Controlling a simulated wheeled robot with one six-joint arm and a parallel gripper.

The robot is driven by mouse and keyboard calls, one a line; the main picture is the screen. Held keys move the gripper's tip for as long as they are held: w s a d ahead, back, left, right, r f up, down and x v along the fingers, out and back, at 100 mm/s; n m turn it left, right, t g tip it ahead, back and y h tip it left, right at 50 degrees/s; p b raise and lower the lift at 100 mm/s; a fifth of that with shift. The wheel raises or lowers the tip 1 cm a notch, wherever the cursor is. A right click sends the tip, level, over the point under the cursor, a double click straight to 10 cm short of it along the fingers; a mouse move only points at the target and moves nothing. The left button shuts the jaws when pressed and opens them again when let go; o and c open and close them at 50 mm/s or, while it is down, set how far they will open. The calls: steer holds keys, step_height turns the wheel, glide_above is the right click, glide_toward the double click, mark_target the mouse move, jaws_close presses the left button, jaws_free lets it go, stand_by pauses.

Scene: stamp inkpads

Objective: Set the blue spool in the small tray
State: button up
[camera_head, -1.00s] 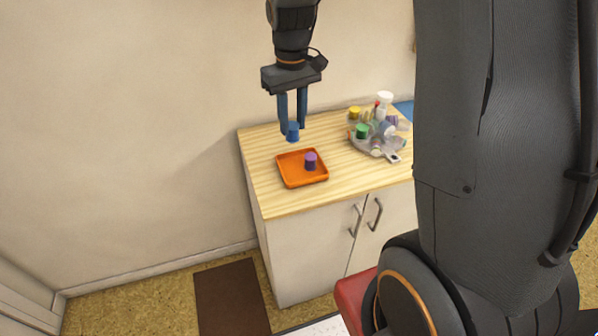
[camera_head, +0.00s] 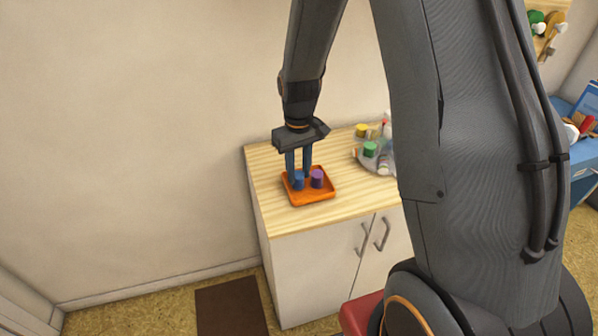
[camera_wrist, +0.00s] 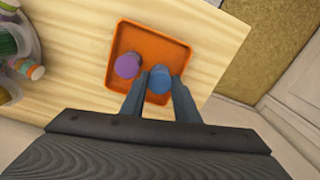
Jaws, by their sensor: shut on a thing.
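The small orange tray (camera_head: 315,200) lies on the wooden cabinet top; it also shows in the wrist view (camera_wrist: 150,38). My gripper (camera_head: 299,178) is shut on the blue spool (camera_head: 299,183), which is inside the tray's outline at its left side. In the wrist view the blue spool (camera_wrist: 159,78) sits between my two fingertips (camera_wrist: 160,88). I cannot tell whether its base touches the tray floor. A purple spool (camera_head: 317,179) stands in the tray just right of the blue one; the wrist view shows it (camera_wrist: 127,66) close beside my finger.
A clear round holder (camera_head: 374,163) with several items, among them a green spool (camera_head: 370,149) and a yellow one (camera_head: 362,130), stands right of the tray. The wooden top (camera_head: 280,222) is bare in front of the tray. The wall stands close behind the cabinet.

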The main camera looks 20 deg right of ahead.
mark_target(299, 176)
steer(key=shift+f, duration=0.45)
steer(key=o, duration=0.7)
steer(key=shift+f, duration=0.15)
steer(key=shift+o, duration=0.2)
step_height(299, 176, up, 12)
steer(key=b, duration=0.2)
steer(key=s+f+m, duration=0.2)
steer(key=s+f, duration=0.2)
steer(key=s, duration=1.3)
steer(key=shift+s+m+t, duration=0.15)
steer(key=shift+m+t, duration=0.15)
steer(key=shift+t, duration=0.1)
steer(key=shift+f, duration=0.1)
